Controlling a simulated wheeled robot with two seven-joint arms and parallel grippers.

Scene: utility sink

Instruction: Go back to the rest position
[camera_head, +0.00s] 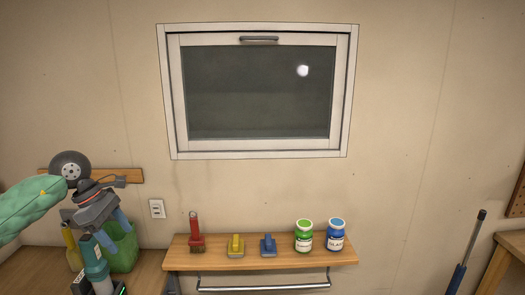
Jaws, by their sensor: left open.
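My left gripper (98,214) is in the lower left of the head view, below a dark round joint of my arm. It is open and points downward, in front of a green container (124,248) and above a teal and black object (95,262). I see nothing held in it. The container and the gripper partly overlap in the picture, so I cannot tell whether they touch. My right gripper is not in view.
A closed window (258,92) is above. The wall between is clear.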

